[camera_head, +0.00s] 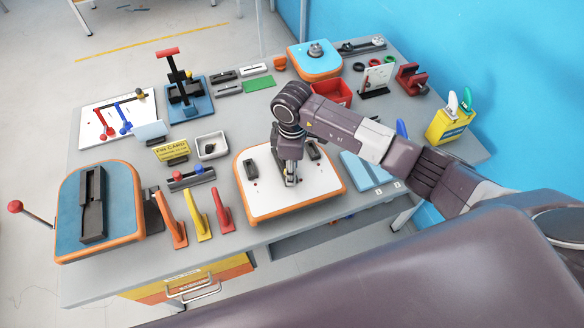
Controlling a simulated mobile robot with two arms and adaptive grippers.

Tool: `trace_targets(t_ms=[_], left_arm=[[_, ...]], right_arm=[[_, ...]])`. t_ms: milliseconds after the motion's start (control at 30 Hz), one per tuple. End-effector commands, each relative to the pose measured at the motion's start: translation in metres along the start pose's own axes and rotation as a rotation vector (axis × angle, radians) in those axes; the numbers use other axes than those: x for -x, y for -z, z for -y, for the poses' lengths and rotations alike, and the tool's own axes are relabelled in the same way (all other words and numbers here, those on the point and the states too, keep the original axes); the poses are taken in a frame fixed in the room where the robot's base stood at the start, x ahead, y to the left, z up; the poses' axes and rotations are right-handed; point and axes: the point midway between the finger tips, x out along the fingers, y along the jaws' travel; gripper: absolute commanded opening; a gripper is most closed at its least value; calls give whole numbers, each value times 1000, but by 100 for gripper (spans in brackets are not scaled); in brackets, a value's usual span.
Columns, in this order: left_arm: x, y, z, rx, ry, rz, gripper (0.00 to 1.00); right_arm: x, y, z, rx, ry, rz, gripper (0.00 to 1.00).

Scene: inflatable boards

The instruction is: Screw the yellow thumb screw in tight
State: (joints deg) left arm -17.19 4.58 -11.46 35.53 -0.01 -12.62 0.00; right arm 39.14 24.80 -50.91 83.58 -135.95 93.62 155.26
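My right arm reaches in from the right. My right gripper (291,180) points down over the white-topped board with an orange rim (262,208) at the front middle of the table. Its fingertips are at or just above the board's surface; they are too small to tell whether they are open or shut. I cannot make out a yellow thumb screw; the gripper may hide it. Dark blocks stand on the board, one left of the gripper (249,169) and one right of it (314,150). My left gripper is not in view.
A blue-topped board (122,200) lies at the left. A red bin (333,92) is behind my arm, and a yellow container (449,124) stands at the right.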

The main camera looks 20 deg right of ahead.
Motion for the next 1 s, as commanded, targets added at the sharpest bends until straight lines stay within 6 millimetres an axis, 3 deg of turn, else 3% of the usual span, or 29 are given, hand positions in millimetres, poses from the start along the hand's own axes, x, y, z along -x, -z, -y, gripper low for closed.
trace_targets(t_ms=[533,1000], left_arm=[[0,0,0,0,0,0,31],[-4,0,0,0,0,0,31]], right_arm=[[45,0,0,1,1,1,35],[47,0,0,48,2,2,35]])
